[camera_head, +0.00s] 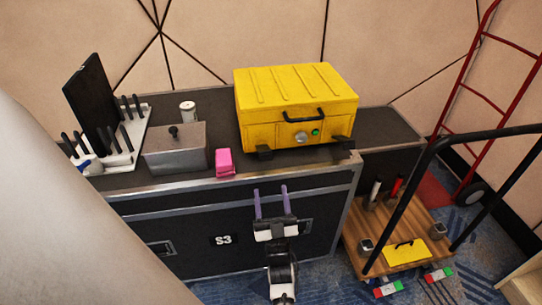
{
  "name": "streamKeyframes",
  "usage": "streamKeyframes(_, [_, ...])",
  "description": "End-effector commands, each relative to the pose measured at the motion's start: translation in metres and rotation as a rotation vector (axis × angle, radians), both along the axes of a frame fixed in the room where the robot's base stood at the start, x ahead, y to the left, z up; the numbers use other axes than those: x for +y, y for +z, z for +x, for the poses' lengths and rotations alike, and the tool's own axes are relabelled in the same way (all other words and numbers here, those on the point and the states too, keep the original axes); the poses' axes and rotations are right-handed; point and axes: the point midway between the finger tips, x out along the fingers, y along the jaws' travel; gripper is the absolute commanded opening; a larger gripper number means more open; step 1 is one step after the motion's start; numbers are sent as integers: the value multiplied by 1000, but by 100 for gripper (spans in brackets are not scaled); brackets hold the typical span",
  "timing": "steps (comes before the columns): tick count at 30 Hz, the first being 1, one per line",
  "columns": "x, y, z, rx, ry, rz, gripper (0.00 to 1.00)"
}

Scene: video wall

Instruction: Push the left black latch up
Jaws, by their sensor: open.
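A yellow case (295,105) sits closed on top of the black road case (200,225). It has a black handle, a silver round knob and a green button on its front. The left black latch (264,153) sticks out at the case's lower front edge. The right black latch (347,144) is at the lower front right corner. My gripper (271,190) is open and empty, its two purple fingers pointing up. It appears in front of the road case, below the left latch in the picture and apart from it.
A pink block (225,162) lies left of the left latch. A grey metal box (175,148), a white canister (188,110) and a white rack (125,140) with black-handled tools stand farther left. A wooden cart (430,230) with a black rail and a red hand truck (465,95) are at right.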

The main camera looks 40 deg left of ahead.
Motion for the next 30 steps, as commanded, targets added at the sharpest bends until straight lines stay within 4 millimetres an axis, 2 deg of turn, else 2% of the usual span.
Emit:
streamKeyframes(1, [7, 12, 5, -3, 1, 3, 56])
streamKeyframes(6, [27, 39, 23, -4, 1, 1, 56])
streamKeyframes(13, [48, 66, 41, -1, 0, 2, 56])
streamKeyframes(18, [56, 75, 48, 0, 0, 0, 56])
streamKeyframes(28, [58, 76, 49, 1, 0, -1, 56])
streamKeyframes(30, [58, 76, 49, 0, -1, -1, 48])
